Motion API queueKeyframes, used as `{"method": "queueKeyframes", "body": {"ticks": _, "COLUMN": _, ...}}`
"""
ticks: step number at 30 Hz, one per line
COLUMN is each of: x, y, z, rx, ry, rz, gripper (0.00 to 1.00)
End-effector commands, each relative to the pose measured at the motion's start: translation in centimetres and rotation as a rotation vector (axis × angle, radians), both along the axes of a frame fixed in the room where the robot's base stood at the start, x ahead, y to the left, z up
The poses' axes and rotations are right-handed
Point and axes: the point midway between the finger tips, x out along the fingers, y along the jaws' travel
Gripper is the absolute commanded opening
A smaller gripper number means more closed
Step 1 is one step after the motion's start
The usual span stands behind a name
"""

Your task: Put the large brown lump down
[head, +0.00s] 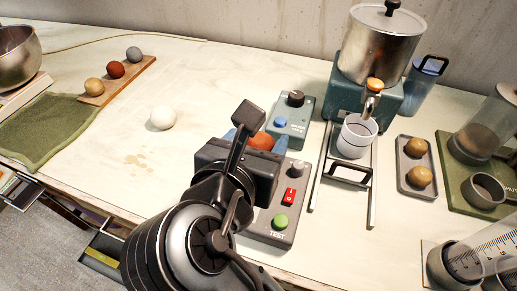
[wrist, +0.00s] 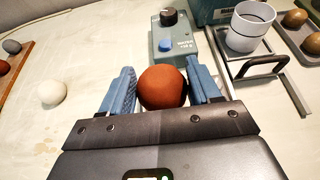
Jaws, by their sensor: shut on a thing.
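A large reddish-brown lump (wrist: 163,87) sits between the blue fingers of my gripper (wrist: 163,88) in the wrist view. The jaws are shut on it. In the head view part of the lump (head: 262,141) shows past my gripper (head: 250,138), and the rest is hidden by my arm. I cannot tell whether the lump touches the tabletop (head: 90,160).
A white ball (head: 162,117) lies to the left. A board (head: 118,80) with several small balls is farther left, near a green cloth (head: 45,130). A grey control box (head: 291,122), a button panel (head: 283,210) and a white cup (head: 356,136) stand to the right.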

Motion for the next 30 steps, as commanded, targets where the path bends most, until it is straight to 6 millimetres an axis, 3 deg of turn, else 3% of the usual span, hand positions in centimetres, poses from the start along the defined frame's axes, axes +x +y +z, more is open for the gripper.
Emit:
{"method": "queueKeyframes", "body": {"ticks": 5, "x": 0.0, "y": -0.1, "z": -2.5, "rx": -0.003, "ry": 0.001, "rz": 0.000, "gripper": 0.27}}
{"method": "queueKeyframes", "body": {"ticks": 16, "x": 0.0, "y": -0.1, "z": -2.7, "rx": -0.001, "ry": -0.001, "rz": -0.001, "gripper": 0.27}}
{"method": "queueKeyframes", "body": {"ticks": 17, "x": 0.0, "y": -0.1, "z": -2.8, "rx": 0.001, "ry": -0.001, "rz": 0.000, "gripper": 0.65}}
{"method": "queueKeyframes", "body": {"ticks": 24, "x": 0.0, "y": 0.0, "z": -2.8, "rx": 0.000, "ry": -0.001, "rz": 0.000, "gripper": 0.88}}
{"method": "queueKeyframes", "body": {"ticks": 30, "x": 0.0, "y": -0.1, "z": -2.8, "rx": 0.000, "ry": -0.001, "rz": 0.000, "gripper": 0.88}}
